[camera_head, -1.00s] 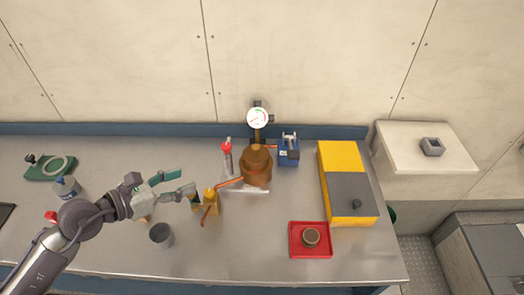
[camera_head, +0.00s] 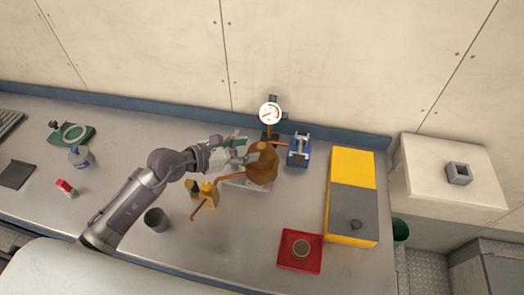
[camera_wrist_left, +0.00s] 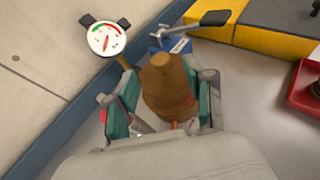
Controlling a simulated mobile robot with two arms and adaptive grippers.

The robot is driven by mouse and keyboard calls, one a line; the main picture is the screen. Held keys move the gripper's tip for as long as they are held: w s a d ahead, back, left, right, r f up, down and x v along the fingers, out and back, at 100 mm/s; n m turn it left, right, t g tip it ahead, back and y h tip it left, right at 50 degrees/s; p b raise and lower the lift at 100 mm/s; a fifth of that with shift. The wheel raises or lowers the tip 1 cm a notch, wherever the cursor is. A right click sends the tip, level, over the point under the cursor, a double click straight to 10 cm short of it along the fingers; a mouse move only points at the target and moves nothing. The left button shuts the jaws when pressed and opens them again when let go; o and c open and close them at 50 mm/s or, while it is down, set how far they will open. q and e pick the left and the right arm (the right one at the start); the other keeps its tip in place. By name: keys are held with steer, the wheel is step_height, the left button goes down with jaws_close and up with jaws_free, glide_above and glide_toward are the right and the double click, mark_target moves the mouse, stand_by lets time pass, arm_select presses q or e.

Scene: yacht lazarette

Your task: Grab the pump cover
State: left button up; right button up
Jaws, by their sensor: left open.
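The pump cover appears to be the brown, dome-shaped piece with a knob on top (camera_head: 262,166), standing on the metal bench. It also shows in the middle of the left wrist view (camera_wrist_left: 167,88). My left gripper (camera_head: 243,152) is at the cover's left side in the head view. In the left wrist view its two green-padded fingers (camera_wrist_left: 166,72) are spread, one on each side of the cover. I cannot tell whether they touch it. The lower part of the cover is partly hidden by the gripper's body in the wrist view. My right gripper is out of view.
A pressure gauge (camera_head: 270,114) and a blue vise-like device (camera_head: 299,150) stand just behind the cover. A copper pipe (camera_head: 197,209) and yellow block (camera_head: 210,194) are in front-left. A yellow and grey box (camera_head: 352,170) and red tray (camera_head: 288,260) are to the right.

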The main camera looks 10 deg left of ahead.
mark_target(261, 145)
arm_select(q)
steer(key=shift+w+d+f+p, duration=0.1)
steer(key=shift+w+d+p, duration=0.8)
steer(key=shift+d, duration=0.1)
steer(key=shift+x, duration=1.15)
steer(key=shift+w+d+f, duration=0.2)
steer(key=shift+f, duration=0.1)
steer(key=shift+a, duration=0.1)
steer(key=shift+c, duration=0.5)
steer(key=shift+s, duration=0.1)
steer(key=c, duration=0.5)
steer(key=shift+c, duration=1.4)
jaws_close()
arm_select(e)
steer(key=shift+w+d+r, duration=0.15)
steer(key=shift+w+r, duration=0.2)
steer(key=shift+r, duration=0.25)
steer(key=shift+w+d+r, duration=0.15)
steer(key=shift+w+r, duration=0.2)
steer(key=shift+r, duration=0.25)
